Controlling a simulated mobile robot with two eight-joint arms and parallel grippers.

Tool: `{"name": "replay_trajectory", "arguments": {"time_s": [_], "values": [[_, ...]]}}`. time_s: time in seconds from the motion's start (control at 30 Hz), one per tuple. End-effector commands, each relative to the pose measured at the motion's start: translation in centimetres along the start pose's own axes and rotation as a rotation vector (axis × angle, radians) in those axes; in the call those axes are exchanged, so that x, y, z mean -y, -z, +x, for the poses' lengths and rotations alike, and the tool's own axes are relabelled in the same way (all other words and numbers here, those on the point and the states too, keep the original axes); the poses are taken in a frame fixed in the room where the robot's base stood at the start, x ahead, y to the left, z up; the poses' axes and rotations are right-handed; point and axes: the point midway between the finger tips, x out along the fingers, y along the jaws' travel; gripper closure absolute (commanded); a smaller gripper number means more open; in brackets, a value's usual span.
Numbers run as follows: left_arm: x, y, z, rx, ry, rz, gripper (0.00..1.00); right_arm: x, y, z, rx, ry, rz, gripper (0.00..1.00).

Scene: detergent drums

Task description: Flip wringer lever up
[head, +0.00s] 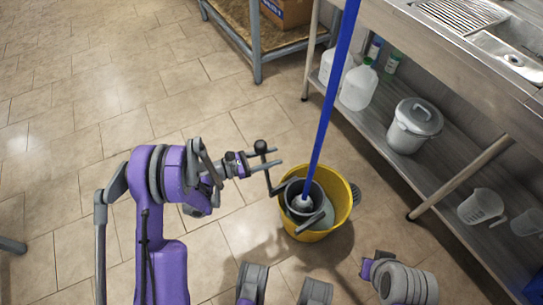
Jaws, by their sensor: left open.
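A yellow bucket (345,198) stands on the tiled floor with a dark grey wringer (319,192) in it. A blue-handled mop (332,95) stands with its head down in the wringer. The wringer lever (267,177) rises at the bucket's left side and ends in a black knob (261,147). My left gripper (280,158) is open, pointing right, with its fingers at the lever just below the knob. I cannot tell whether they touch the lever. Part of my right arm shows at the bottom right; its gripper is not in view.
A steel sink bench (475,60) stands at the right. Its lower shelf holds a white jug (358,88), bottles, a lidded grey pail (414,125) and a measuring jug (481,206). A grey-framed rack (256,55) with a cardboard box stands at the back. The left floor is mostly clear.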

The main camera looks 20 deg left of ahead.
Motion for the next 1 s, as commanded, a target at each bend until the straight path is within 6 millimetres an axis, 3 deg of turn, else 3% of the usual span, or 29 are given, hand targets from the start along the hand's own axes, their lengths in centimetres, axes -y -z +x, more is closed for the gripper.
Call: {"name": "replay_trajectory", "arguments": {"time_s": [0.17,0.4,0.6,1.0], "values": [[-0.1,-0.1,-2.3,-0.001,-0.004,0.0,0.51,0.0,0.1,-0.4,0.001,0.0,0.0,1.0],[-0.1,-0.1,-7.3,-0.001,-0.005,0.0,0.51,0.0,0.2,-1.1,0.001,0.0,0.0,1.0],[-0.1,0.0,-10.0,-0.001,-0.003,0.0,0.51,0.0,0.3,-1.5,0.001,0.0,0.0,1.0],[0.0,0.0,-10.7,-0.001,-0.001,0.0,0.51,0.0,0.3,-1.5,0.001,0.0,0.0,1.0]]}}
